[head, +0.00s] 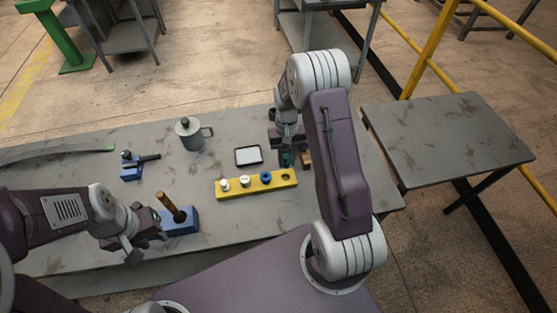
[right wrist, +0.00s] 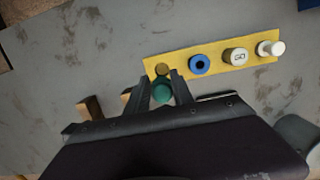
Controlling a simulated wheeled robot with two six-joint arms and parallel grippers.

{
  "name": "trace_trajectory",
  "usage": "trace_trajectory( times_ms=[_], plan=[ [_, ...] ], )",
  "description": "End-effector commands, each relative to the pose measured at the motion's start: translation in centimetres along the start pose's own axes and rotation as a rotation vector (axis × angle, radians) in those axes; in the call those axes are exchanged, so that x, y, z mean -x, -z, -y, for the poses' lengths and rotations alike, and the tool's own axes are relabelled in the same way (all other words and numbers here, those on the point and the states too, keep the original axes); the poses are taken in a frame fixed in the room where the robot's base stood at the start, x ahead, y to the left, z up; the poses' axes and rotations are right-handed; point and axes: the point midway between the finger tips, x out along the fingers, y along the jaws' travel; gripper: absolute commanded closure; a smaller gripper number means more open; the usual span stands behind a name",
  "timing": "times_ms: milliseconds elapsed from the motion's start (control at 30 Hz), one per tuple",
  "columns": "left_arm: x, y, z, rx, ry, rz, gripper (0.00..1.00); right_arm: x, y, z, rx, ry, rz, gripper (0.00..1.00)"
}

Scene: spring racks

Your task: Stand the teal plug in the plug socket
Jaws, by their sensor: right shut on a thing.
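The teal plug (right wrist: 162,91) is between the fingers of my right gripper (right wrist: 164,88), which is shut on it. In the head view the teal plug (head: 287,159) shows just behind the right end of a yellow rack (head: 256,186). The rack has a row of places holding two white pieces (head: 244,181) and a blue ring-shaped piece (head: 266,177). Its right-end round hole (head: 287,178) looks empty; in the wrist view this hole (right wrist: 163,69) lies just beyond the fingertips. My left gripper (head: 148,226) is beside a blue block; its jaw opening is unclear.
The blue block (head: 181,222) holds a wooden-handled tool (head: 170,205). A dark-framed white pad (head: 248,155), a grey mug (head: 190,134) and a small blue stand (head: 131,171) are on the table. Brown wooden pieces (right wrist: 89,107) lie near my right gripper. A side table (head: 450,140) stands right.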

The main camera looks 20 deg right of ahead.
Motion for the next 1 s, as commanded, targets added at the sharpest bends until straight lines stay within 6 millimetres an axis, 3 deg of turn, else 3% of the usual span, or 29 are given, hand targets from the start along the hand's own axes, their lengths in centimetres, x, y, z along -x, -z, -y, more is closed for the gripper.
trace_trajectory(
  times_ms=[367, 700, 1000],
  plan=[
    [0.4, 0.1, 0.0, 0.0, 0.0, 0.0, 0.67, 0.0, -1.1, -0.1, 0.001, 0.034, 0.002, 1.0],
    [-2.7, -0.3, 0.1, 0.0, 0.0, 0.0, 0.67, -4.5, -0.3, 0.0, 0.004, 0.033, 0.002, 1.0],
    [-2.8, -0.3, 0.1, 0.0, 0.0, 0.0, 0.67, -4.8, -0.2, 0.0, 0.004, 0.033, 0.0, 1.0]
  ],
)
